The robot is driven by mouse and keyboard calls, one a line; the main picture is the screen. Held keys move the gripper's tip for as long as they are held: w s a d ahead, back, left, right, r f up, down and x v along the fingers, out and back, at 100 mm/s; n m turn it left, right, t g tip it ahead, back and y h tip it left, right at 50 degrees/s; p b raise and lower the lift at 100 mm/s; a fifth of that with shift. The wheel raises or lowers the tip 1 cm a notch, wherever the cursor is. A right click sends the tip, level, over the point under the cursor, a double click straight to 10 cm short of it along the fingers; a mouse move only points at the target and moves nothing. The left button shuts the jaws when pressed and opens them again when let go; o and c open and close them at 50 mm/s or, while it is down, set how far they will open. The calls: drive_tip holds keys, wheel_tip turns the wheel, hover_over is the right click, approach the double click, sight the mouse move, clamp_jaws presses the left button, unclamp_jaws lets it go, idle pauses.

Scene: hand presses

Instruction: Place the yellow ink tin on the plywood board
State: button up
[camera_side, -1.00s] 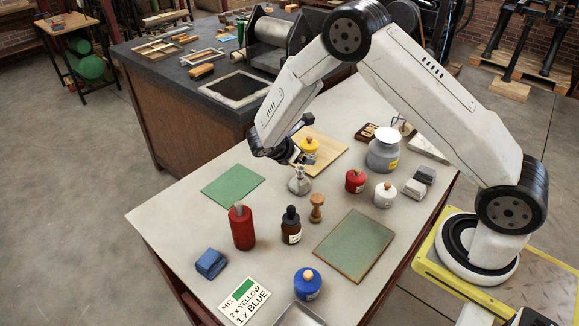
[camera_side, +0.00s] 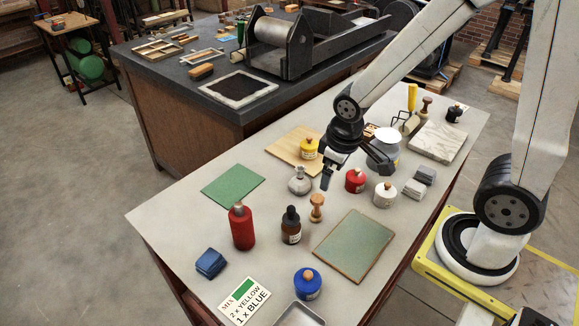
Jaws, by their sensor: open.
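The yellow ink tin (camera_side: 309,149) with its tan knob stands upright on the plywood board (camera_side: 286,146), near the board's right part. My gripper (camera_side: 355,174) is open and empty, apart from the tin, to its right. Its two fingers are spread and point down above the area by the red tin (camera_side: 355,181). My gripper hides part of the board's right side.
A grey metal can (camera_side: 384,147) stands just behind my gripper. A white tin (camera_side: 384,195), a small silvery flask (camera_side: 299,181), a wooden stamp handle (camera_side: 317,208) and a dark dropper bottle (camera_side: 291,226) stand nearby. A green sheet (camera_side: 233,186) lies at left.

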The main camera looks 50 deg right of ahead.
drive_tip(key=shift+s+a+r+m+t+y, duration=0.15)
drive_tip(key=shift+s+r+m+t, duration=0.1)
drive_tip(key=shift+s+m, duration=0.2)
drive_tip(key=shift+s+a+r+m+t+y, duration=0.15)
drive_tip(key=shift+s+r+m, duration=0.05)
drive_tip(key=shift+s+m, duration=0.25)
